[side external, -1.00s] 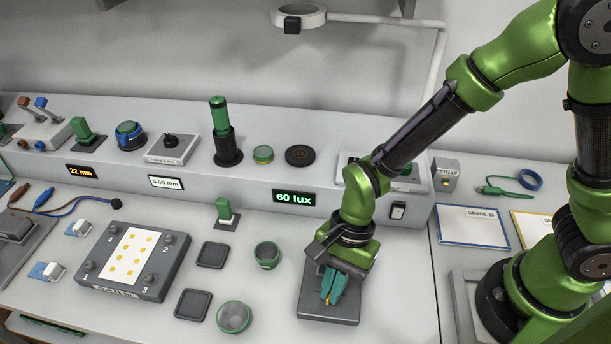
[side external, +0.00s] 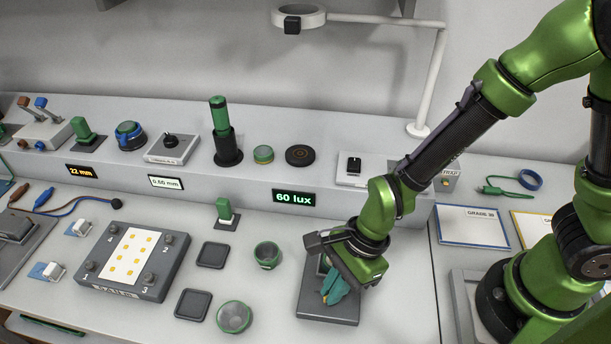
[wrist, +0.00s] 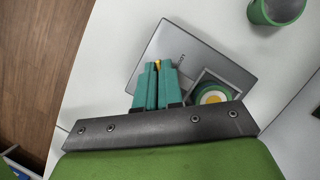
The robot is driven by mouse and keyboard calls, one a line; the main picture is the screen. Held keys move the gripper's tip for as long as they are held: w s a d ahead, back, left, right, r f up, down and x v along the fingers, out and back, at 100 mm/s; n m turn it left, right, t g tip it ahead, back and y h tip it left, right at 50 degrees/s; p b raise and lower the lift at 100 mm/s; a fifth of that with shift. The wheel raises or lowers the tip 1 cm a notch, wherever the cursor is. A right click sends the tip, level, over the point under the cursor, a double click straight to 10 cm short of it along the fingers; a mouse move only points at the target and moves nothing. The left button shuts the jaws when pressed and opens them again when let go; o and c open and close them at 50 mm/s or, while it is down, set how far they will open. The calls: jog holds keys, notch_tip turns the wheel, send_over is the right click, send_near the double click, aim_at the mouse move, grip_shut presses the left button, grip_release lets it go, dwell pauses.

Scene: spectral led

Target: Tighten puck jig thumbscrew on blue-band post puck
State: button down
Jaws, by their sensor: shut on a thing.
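The puck jig is a dark grey plate (side external: 328,313) at the front right of the bench; its plate also shows in the wrist view (wrist: 222,65). My gripper (side external: 331,297) has teal fingers, low over the plate. In the wrist view my gripper (wrist: 157,70) is shut on a small yellow-orange piece (wrist: 157,63), apparently the thumbscrew, mostly hidden between the fingertips. Beside the fingers, a round puck (wrist: 211,96) with a green ring and yellow centre sits in a square grey frame on the jig, partly hidden by my gripper body. I cannot make out a blue band on it.
A green-rimmed cup (side external: 267,255) and a green-rimmed glass dish (side external: 234,317) stand left of the jig. Two dark square pads (side external: 211,255) lie farther left, by a grey block with a dotted white card (side external: 131,256). The raised ledge runs behind.

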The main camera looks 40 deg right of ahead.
jog(key=c, duration=1.3)
grip_release()
jog(key=shift+r, duration=0.15)
jog(key=v, duration=1.6)
jog(key=shift+d+r, duration=0.25)
jog(key=shift+r, duration=0.05)
jog(key=d+r+n+t, duration=0.2)
jog(key=d+n, duration=0.3)
jog(key=d+r+n+t+h, duration=0.1)
jog(key=d+r+n+t, duration=0.1)
jog(key=d+n, duration=0.3)
jog(key=w+d+r+n+t+h, duration=0.1)
jog(key=d+r+n+t, duration=0.1)
jog(key=d+n, duration=0.3)
jog(key=shift+w+d+r+t, duration=0.1)
jog(key=shift+d+r+t, duration=0.3)
jog(key=shift+d+r, duration=0.15)
